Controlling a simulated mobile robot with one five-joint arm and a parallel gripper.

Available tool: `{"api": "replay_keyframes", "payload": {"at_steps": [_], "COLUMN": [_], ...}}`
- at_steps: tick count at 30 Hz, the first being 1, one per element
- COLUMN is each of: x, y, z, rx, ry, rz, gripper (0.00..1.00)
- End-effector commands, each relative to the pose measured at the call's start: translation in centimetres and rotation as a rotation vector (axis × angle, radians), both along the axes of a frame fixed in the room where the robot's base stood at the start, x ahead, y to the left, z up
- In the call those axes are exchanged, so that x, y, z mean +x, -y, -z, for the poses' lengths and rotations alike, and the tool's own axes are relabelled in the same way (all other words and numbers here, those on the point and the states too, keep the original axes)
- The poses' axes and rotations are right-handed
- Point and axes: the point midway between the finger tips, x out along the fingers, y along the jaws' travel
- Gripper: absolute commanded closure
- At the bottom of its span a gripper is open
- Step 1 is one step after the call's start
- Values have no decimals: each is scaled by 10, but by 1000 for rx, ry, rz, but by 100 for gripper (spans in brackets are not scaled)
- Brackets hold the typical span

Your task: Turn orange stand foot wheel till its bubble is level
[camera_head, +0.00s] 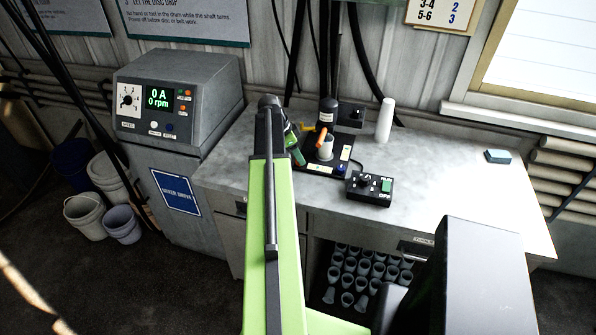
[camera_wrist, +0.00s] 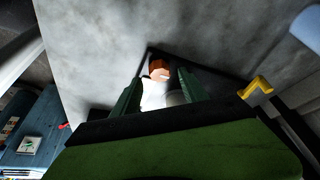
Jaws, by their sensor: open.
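A small stand with a dark base (camera_head: 340,158) sits on the bench near the wall. An orange part (camera_head: 321,137) rises beside a white cup-like piece (camera_head: 326,150) on it. In the wrist view, an orange-red knob-like piece (camera_wrist: 160,68) shows between the fingertips, with a white part (camera_wrist: 155,93) below it. I cannot tell whether this is the foot wheel. My gripper (camera_wrist: 160,78) is open, its two green fingers on either side of that piece; contact cannot be told. In the head view my green arm hides part of the stand. No bubble can be made out.
A yellow hooked part (camera_wrist: 257,87) shows right of my fingers. A black switch box (camera_head: 368,188) stands right of the stand, with a white cylinder (camera_head: 385,120) behind. A grey control cabinet (camera_head: 185,100) is left. The bench top's right side (camera_head: 460,185) is mostly clear.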

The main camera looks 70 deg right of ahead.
Motion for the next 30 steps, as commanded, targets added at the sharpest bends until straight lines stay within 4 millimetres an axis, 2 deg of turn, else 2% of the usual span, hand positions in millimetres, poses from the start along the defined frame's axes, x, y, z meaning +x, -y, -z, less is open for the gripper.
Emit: {"api": "replay_keyframes", "payload": {"at_steps": [1, 3, 12, 24, 26, 27, 30], "x": [-2, -4, -6, -7, -7, -8, -9], "y": [2, 4, 5, 5, 5, -13, 0], "z": [15, 20, 18, 18, 18, 18, 18], "rx": [0, 0, 0, 0, 0, 2, 3], "ry": [0, 0, 0, 0, 0, 0, -2], "rz": [1, 1, 0, 1, 1, -1, 2], "gripper": [49, 49, 50, 100, 100, 100, 100]}}
